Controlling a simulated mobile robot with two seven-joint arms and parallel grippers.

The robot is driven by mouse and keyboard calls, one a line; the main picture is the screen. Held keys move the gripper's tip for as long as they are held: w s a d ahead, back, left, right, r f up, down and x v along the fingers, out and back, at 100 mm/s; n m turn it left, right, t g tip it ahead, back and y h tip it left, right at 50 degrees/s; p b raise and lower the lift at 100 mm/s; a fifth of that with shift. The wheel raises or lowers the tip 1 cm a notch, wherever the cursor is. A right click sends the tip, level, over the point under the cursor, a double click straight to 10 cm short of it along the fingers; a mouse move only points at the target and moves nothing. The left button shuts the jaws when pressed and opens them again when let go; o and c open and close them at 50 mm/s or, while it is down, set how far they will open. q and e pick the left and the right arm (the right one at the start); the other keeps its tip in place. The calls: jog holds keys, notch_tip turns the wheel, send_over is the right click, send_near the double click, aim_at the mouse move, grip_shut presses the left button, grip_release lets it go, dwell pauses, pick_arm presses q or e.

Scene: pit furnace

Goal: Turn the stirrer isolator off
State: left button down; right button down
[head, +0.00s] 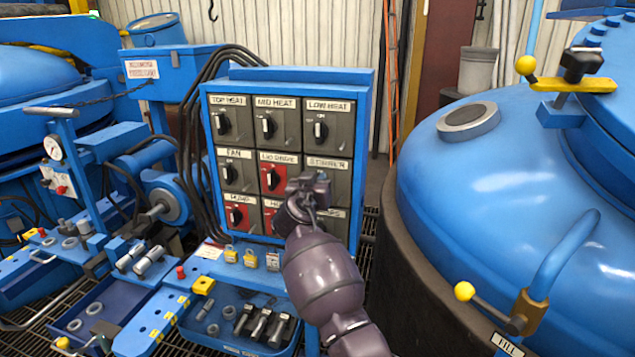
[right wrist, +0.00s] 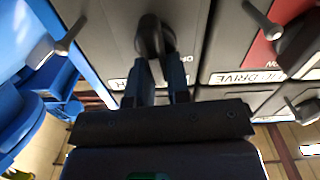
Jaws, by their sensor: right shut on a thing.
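The stirrer isolator is a dark grey switch panel in the right column, middle row of the blue cabinet. Its label (head: 327,164) shows just above my right gripper (head: 310,188) in the head view. My gripper and wrist cover its handle and most of its face there. In the right wrist view, the dark rotary handle (right wrist: 154,36) lies between the fingers of my right gripper (right wrist: 157,70), which are shut on it. The handle's exact angle is hard to tell. My left gripper is out of view.
The blue isolator cabinet (head: 365,100) holds several similar switches close by, including the red lid drive panel (head: 271,178) beside the stirrer. A large blue vessel (head: 490,190) stands close on the right.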

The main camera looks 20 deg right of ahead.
jog(key=n, duration=0.4)
jog(key=shift+w+a, duration=0.25)
jog(key=shift+a, duration=0.05)
jog(key=n+p, duration=0.1)
jog(key=n, duration=0.3)
jog(key=f+n+p, duration=0.1)
jog(key=n, duration=0.3)
jog(key=a+f+n+p, duration=0.1)
jog(key=n, duration=0.3)
jog(key=shift+w+n, duration=0.3)
jog(key=c, duration=1.1)
grip_release()
